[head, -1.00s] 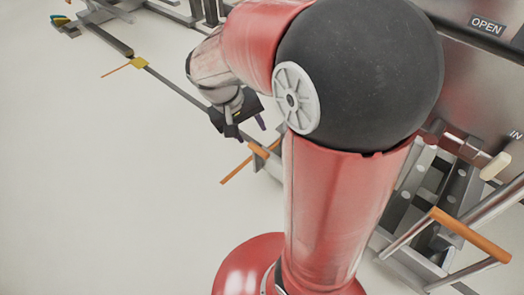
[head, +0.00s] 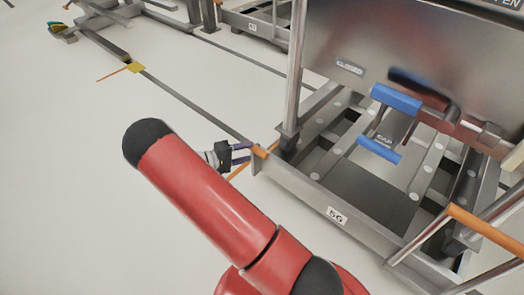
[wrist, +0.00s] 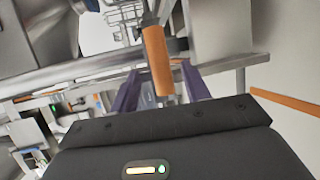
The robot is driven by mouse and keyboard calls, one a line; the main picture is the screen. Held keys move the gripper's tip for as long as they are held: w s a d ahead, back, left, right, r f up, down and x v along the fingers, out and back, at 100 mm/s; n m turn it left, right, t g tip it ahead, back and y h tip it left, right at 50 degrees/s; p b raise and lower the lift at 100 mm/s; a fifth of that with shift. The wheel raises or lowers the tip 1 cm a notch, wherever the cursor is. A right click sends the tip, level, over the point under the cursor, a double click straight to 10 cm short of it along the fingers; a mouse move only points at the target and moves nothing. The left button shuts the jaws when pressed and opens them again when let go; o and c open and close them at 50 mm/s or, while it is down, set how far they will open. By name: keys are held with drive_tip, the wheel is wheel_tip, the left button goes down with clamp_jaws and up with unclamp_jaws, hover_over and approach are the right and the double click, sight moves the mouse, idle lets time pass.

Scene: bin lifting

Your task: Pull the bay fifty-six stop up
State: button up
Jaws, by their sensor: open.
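The bay stop shows as an orange handle (head: 259,152) at the left corner of the metal bay frame, whose front beam carries a "56" plate (head: 337,215). My gripper (head: 246,153) is just left of this handle, partly hidden behind my red arm. In the wrist view, the orange handle (wrist: 158,60) lies ahead and between the two purple fingers of my gripper (wrist: 160,82). The fingers are apart, one on each side of the handle's near end. I cannot tell whether either finger touches it.
A metal bin (head: 440,60) marked "CLOSED" stands over the bay, with blue handles (head: 396,100) below. An orange-gripped tube rail (head: 480,232) is at the right. A floor rail (head: 190,103) runs to the back left. The left floor is clear.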

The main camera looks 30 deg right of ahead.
drive_tip(key=d+f, duration=0.1)
drive_tip(key=d, duration=0.5)
drive_tip(key=shift+s+d, duration=0.25)
drive_tip(key=shift+d, duration=0.15)
drive_tip(key=shift+f, duration=0.1)
clamp_jaws()
